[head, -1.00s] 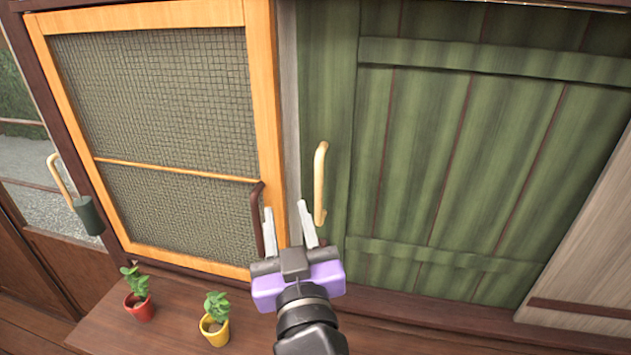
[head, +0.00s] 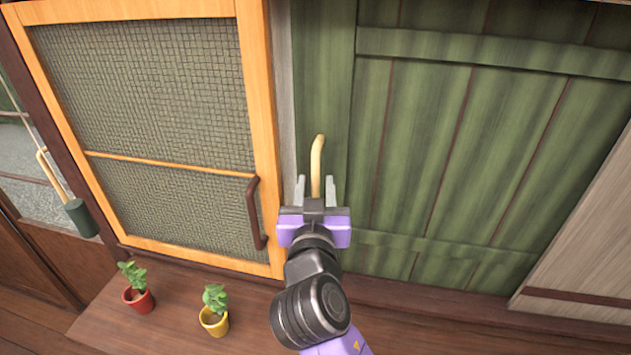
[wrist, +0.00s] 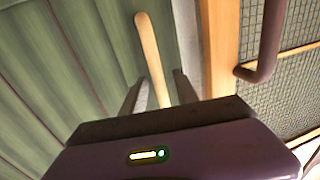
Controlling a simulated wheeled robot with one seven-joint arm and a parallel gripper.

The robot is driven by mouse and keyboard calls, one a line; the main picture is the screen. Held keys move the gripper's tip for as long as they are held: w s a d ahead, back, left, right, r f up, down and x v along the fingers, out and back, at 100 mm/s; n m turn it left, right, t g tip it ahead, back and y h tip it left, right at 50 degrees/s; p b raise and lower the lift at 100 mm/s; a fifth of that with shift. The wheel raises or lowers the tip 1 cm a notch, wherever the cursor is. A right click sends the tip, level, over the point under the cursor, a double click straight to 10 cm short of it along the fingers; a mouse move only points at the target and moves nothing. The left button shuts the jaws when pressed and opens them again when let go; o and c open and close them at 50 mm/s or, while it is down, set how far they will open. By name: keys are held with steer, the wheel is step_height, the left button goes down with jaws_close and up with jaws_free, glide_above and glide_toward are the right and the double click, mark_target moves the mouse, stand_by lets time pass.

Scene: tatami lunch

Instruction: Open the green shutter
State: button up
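The green shutter (head: 440,150) is a planked wooden panel on the right in the head view, and it looks shut. Its pale wooden handle (head: 318,160) stands upright near its left edge. My gripper (head: 315,190) is open, with its two fingers on either side of the handle's lower part as seen from the head. In the wrist view the handle (wrist: 152,60) runs between the two fingertips (wrist: 157,92). I cannot tell whether the fingers touch it. The handle's lower end is hidden by my gripper.
An orange-framed mesh screen (head: 262,110) with a dark brown handle (head: 254,212) is close on the left. A red pot (head: 138,299) and a yellow pot (head: 214,321) with plants stand on the wooden ledge (head: 110,325) below. A dark green cylinder (head: 80,217) hangs at far left.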

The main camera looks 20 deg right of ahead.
steer(key=shift+w, duration=0.15)
steer(key=shift+c, duration=0.5)
jaws_close()
stand_by(0.9)
